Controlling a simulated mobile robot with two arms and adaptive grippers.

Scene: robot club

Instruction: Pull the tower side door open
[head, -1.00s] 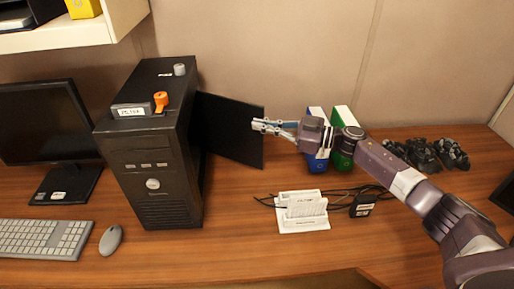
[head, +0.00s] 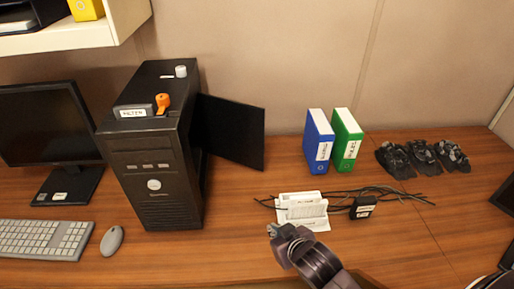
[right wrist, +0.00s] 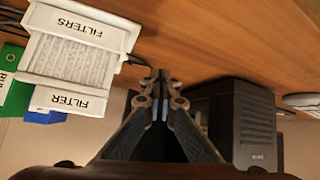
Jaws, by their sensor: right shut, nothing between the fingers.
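The black computer tower (head: 150,185) stands upright on the desk, left of centre in the head view. Its side door (head: 232,132) is a flat black panel standing swung out from the tower's right side, at a wide angle near the back wall. My right gripper (head: 273,229) is near the desk's front, to the right of the tower and well apart from the door. In the right wrist view its fingers (right wrist: 160,78) are together with nothing between them. The tower (right wrist: 240,120) also shows there, upside down behind the fingers. My left gripper is not in view.
A white filter holder (head: 302,210) and black cables with a small black box (head: 362,207) lie just beyond my right gripper. Blue (head: 319,142) and green (head: 347,140) binders stand behind. A monitor (head: 50,122), keyboard (head: 45,238) and mouse (head: 111,240) are at left.

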